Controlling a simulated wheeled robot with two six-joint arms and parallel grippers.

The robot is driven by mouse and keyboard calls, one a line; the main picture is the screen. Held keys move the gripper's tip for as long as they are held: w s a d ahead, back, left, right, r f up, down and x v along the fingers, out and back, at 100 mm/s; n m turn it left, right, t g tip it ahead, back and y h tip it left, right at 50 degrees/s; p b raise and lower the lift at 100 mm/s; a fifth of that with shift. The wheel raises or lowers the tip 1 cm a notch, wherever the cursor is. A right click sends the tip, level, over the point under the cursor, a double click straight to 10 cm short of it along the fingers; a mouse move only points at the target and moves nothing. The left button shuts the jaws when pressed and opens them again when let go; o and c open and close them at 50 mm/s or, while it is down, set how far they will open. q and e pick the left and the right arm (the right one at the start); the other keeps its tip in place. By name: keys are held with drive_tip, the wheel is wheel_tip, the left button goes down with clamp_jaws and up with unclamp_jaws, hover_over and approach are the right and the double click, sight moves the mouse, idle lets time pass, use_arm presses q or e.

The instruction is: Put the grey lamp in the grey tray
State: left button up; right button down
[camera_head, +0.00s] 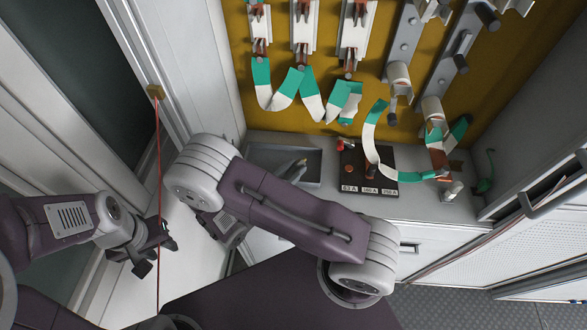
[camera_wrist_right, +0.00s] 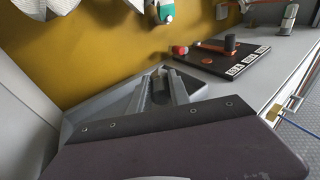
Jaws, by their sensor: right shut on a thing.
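The grey tray (camera_head: 258,147) stands at the left end of the counter; it also shows in the right wrist view (camera_wrist_right: 92,103). My right gripper (camera_wrist_right: 158,78) reaches into the tray area, its fingers shut on a dark grey cylindrical thing that looks like the grey lamp (camera_wrist_right: 161,90). The lamp sits low between the fingers, within the tray's outline; whether it touches the tray floor I cannot tell. In the head view my right forearm hides most of this gripper, and only its tips (camera_head: 292,168) show over the tray.
A black board with labels (camera_head: 384,188) lies right of the tray, with a red-tipped piece (camera_head: 345,144) at its back corner. A pale cylinder (camera_head: 453,190) stands further right. Green-and-white strips (camera_head: 312,107) hang from the yellow panel behind. A red cord (camera_head: 158,190) hangs near my left gripper.

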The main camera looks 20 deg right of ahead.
drive_tip(key=shift+f+b, duration=0.5)
drive_tip(key=shift+f, duration=0.25)
drive_tip(key=c, duration=1.1)
unclamp_jaws()
drive_tip(key=shift+c, duration=0.2)
drive_tip(key=b+v, duration=0.1)
drive_tip(key=v, duration=0.8)
